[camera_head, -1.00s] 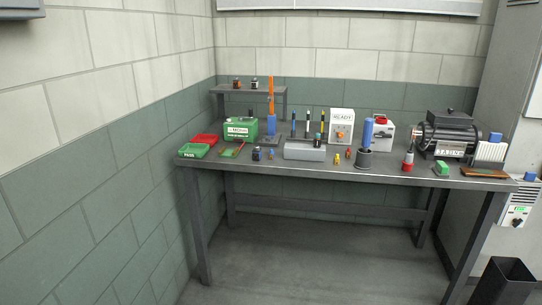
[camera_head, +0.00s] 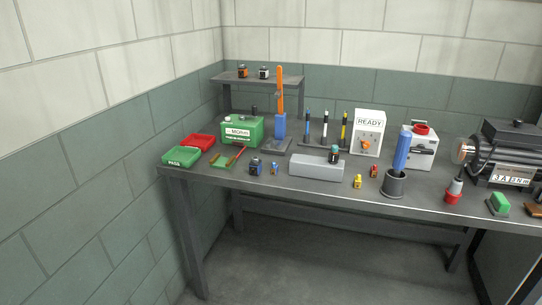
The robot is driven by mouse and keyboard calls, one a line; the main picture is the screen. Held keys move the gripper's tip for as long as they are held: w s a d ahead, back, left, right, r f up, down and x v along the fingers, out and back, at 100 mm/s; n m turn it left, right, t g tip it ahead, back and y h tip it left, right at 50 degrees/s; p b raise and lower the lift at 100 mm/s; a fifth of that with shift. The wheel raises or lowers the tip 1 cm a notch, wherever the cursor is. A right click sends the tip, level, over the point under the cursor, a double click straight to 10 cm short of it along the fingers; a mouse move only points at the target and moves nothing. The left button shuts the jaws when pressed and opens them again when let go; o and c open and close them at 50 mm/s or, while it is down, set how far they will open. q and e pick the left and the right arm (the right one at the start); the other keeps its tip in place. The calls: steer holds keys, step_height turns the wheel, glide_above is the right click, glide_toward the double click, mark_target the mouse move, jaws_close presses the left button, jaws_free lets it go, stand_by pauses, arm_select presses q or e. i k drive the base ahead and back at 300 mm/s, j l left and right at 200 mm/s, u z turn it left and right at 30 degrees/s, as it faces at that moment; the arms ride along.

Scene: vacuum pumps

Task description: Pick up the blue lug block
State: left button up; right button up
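Two small blue pieces stand near the front edge of the bench, left of the middle. One is a larger dark blue block (camera_head: 255,167) with a dark top. Just right of it is a smaller blue piece (camera_head: 274,169). I cannot tell for certain which of them is the lug block. Both stand apart from the long grey block (camera_head: 316,167) to their right. Neither of my grippers shows in the head view.
The grey bench (camera_head: 300,187) stands against the wall. Around the blue pieces are a green tray (camera_head: 181,157), a green MORSE box (camera_head: 242,131), a blue post with an orange handle (camera_head: 280,127), a yellow piece (camera_head: 357,182) and a dark cup (camera_head: 394,184). A motor (camera_head: 508,150) stands right.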

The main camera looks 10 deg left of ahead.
mark_target(274, 167)
steer(key=i+l+u, duration=0.2)
steer(key=i+l, duration=0.2)
steer(key=i, duration=0.3)
steer(key=i+l+u, duration=0.2)
steer(key=i+l, duration=0.3)
steer(key=i, duration=0.15)
